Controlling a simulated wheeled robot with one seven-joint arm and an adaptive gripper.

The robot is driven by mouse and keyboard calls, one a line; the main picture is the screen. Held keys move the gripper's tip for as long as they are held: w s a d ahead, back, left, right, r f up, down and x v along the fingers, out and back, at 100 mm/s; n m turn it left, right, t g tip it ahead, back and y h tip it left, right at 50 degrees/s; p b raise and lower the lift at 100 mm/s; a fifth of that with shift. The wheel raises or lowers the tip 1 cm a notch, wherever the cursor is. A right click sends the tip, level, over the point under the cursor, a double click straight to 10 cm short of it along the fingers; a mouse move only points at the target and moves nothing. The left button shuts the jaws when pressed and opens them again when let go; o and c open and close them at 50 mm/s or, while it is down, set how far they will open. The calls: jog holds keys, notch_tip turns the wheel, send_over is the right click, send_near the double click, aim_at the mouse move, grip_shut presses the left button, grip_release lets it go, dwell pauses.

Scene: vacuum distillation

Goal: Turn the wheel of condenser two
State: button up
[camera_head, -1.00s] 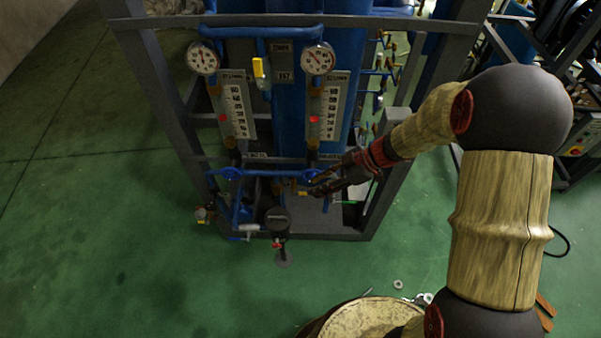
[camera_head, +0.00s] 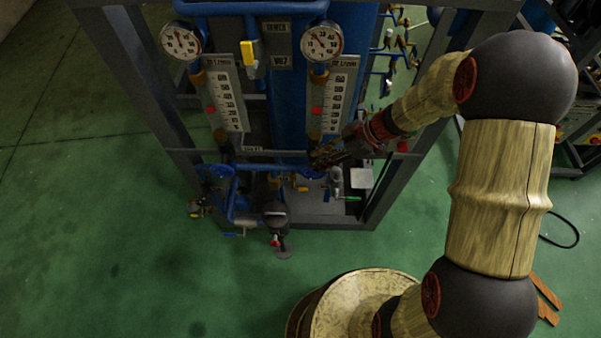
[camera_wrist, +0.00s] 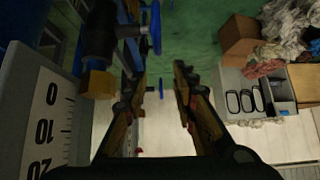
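Two blue wheels sit low on the distillation rig, a left wheel (camera_head: 217,172) and a right wheel (camera_head: 310,174). No label tells me which belongs to condenser two. My gripper (camera_head: 322,158) is just above the right wheel, by the foot of the right flow scale, and partly covers it in the head view. In the wrist view my gripper (camera_wrist: 158,78) is open, with a clear gap between its fingers and nothing held. A blue wheel (camera_wrist: 155,27) shows edge-on ahead of the fingertips, and a small blue handle (camera_wrist: 161,88) shows between the fingers.
The right flow scale (camera_head: 336,98) and a round gauge (camera_head: 322,42) stand above my gripper. The frame post (camera_head: 395,180) is close on the right. A black valve (camera_head: 276,212) juts out low in front. Green floor (camera_head: 110,250) is free at left.

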aim_at(314, 173)
notch_tip(314, 173, down, 5)
jog(key=b, duration=0.4)
jog(key=shift+w, duration=0.15)
jog(key=b+x, duration=0.2)
jog(key=x, duration=0.5)
jog(key=shift+a, duration=0.3)
jog(key=shift+f, duration=0.15)
jog(key=c, duration=0.3)
jog(key=c, duration=0.4)
grip_shut()
